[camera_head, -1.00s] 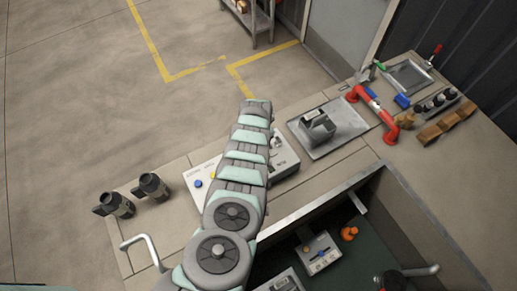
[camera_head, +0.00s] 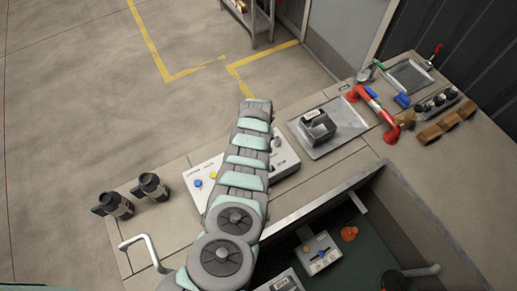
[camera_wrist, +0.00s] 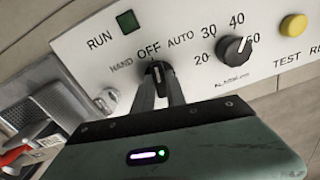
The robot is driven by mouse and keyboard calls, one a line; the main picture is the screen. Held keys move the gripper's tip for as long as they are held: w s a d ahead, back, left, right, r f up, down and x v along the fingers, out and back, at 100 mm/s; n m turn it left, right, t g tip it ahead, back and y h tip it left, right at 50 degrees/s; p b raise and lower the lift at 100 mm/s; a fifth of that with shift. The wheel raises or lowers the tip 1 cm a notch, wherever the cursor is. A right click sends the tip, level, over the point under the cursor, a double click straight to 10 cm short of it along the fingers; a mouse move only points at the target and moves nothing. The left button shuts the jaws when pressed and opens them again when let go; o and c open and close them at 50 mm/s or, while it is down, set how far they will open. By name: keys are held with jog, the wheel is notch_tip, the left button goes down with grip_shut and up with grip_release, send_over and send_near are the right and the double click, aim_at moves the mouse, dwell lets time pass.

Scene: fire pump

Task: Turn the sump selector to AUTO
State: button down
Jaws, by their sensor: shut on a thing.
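The sump selector (camera_wrist: 158,72) is a small dark knob on the white control panel (camera_wrist: 85,48), with HAND, OFF and AUTO printed around it. Its pointer appears to face OFF, with AUTO to the right of it in the wrist view. My gripper (camera_wrist: 160,82) has its two fingers on either side of the knob and is shut on it. The fingers cover part of the knob. In the head view my arm covers the middle of the panel (camera_head: 207,172), and my gripper and the selector are hidden.
A black dial (camera_wrist: 236,49) marked 20 to 50 sits right of the selector. A green square lamp (camera_wrist: 127,22) is by RUN, and a yellow button (camera_wrist: 294,25) by TEST. Two dark cylindrical devices (camera_head: 152,187) stand left of the panel; a metal tray (camera_head: 345,115) lies to its right.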

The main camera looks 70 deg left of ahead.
jog(key=m+b, duration=0.1)
jog(key=m, duration=0.1)
jog(key=m+b, duration=0.1)
jog(key=m, duration=0.1)
jog(key=m+b, duration=0.1)
jog(key=m, duration=0.1)
jog(key=shift+f, duration=0.25)
jog(key=shift+r+m+b, duration=0.15)
jog(key=shift+m+b, duration=1.3)
jog(key=shift+m, duration=0.55)
jog(key=c, duration=1.4)
grip_release()
jog(key=shift+o, duration=0.2)
jog(key=shift+r, duration=0.1)
notch_tip(320, 180, up, 11)
jog(key=shift+b, duration=0.4)
